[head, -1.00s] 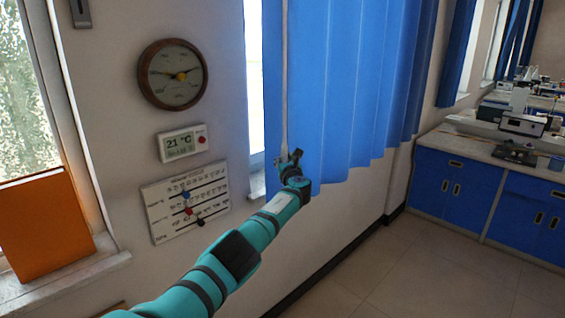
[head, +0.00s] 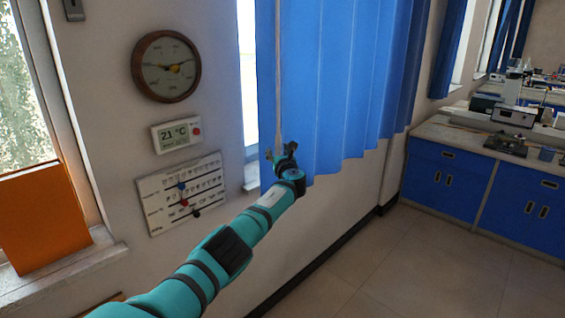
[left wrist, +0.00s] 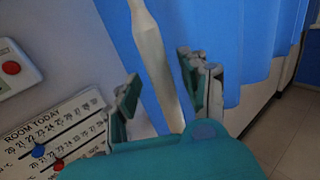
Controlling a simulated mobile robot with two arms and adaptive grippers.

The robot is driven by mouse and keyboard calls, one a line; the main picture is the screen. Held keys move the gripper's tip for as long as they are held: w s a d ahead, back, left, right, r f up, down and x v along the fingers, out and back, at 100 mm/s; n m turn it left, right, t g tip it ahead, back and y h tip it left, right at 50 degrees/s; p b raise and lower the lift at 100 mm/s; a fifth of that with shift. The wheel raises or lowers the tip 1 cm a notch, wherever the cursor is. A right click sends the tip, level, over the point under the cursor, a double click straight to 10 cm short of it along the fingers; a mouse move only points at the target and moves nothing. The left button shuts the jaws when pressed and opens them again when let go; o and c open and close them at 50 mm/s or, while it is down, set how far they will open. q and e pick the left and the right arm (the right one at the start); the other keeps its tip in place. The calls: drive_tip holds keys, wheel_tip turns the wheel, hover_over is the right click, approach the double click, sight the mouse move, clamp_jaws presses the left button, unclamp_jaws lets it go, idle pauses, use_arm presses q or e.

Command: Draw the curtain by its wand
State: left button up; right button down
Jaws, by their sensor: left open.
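The blue curtain (head: 335,85) hangs in folds over the window and covers most of it. Its pale, thin wand (head: 279,70) hangs near the curtain's left edge. My left gripper (head: 280,154) is open at the wand's lower part, below most of the curtain's height. In the left wrist view, the wand (left wrist: 157,60) runs down between the two spread fingers of my left gripper (left wrist: 160,90), with visible gaps on both sides. The wand's lower end is hidden behind the gripper body. My right gripper is not in view.
An orange binder (head: 45,218) stands on the left sill. Blue cabinets (head: 445,180) stand at right. The floor between is clear.

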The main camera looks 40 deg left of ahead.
use_arm(q)
drive_tip(key=v, duration=1.1)
drive_tip(key=shift+s, duration=0.2)
drive_tip(key=shift+d+f, duration=0.1)
